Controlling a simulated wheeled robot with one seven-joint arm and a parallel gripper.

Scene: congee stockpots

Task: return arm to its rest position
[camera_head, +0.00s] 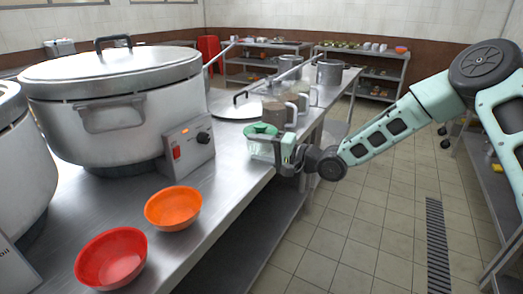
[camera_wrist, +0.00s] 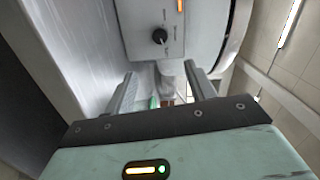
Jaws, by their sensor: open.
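My gripper (camera_head: 285,150) is at the right edge of the steel counter, beside a green-rimmed pale container (camera_head: 262,135). In the wrist view, my gripper (camera_wrist: 162,82) has its two fingers apart. A pale object and a bit of green show beyond and between the fingers; I cannot tell whether anything touches them. My arm stretches in from the right, over the floor aisle.
A large lidded stockpot (camera_head: 120,95) with a control box (camera_head: 188,145) stands on the counter (camera_head: 225,185). An orange bowl (camera_head: 173,207) and a red bowl (camera_head: 110,258) sit in front. Mugs (camera_head: 275,112) stand behind my gripper. The tiled floor (camera_head: 375,215) is clear.

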